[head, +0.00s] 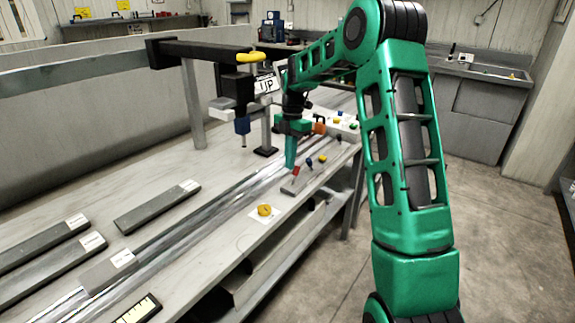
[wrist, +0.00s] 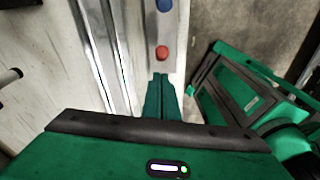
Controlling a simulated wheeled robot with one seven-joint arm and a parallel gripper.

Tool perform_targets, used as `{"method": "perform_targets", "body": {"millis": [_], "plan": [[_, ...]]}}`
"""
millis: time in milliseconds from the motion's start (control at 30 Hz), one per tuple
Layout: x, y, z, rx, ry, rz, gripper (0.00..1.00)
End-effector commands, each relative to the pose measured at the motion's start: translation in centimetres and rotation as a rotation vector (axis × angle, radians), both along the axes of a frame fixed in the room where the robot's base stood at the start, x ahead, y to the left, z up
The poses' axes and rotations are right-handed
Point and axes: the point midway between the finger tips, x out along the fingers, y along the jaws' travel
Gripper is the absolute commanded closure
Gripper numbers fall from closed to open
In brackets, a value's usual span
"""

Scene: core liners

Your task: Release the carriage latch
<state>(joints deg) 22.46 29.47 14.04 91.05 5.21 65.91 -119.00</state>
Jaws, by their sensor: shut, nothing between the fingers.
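My gripper (head: 290,166) is shut and empty, pointing down over the bench's front edge. In the wrist view its closed fingers (wrist: 161,80) end just short of a red knob (wrist: 162,52); I cannot tell whether they touch. The red knob (head: 295,171) sits on a narrow strip with a blue knob (head: 309,162) and a yellow knob (head: 323,158) behind it. The black carriage (head: 237,88) hangs from the dark beam beside an "UP" sign (head: 266,85). A yellow handle (head: 250,57) is at its top. No label shows which part is the latch.
Metal rails (head: 205,212) run along the bench (head: 150,165) beside the knob strip. A yellow round knob (head: 264,210) sits on a white plate nearer the front. Grey bars (head: 157,206) lie at left. A white box with coloured buttons (head: 342,124) stands behind my gripper.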

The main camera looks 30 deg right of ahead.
Motion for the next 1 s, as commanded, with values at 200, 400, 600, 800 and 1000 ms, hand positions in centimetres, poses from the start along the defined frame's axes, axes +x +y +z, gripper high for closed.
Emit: {"method": "perform_targets", "body": {"millis": [200,400,600,800,1000], "plan": [[0.0,-0.1,0.1,0.0,0.0,-0.001,1.0],[0.1,-0.2,0.6,-0.001,-0.001,-0.002,1.0],[0.4,-0.4,3.5,-0.002,-0.005,-0.001,1.0],[0.7,-0.8,7.2,-0.002,-0.002,-0.001,1.0],[0.9,-1.0,9.8,-0.001,-0.001,-0.002,1.0]]}}
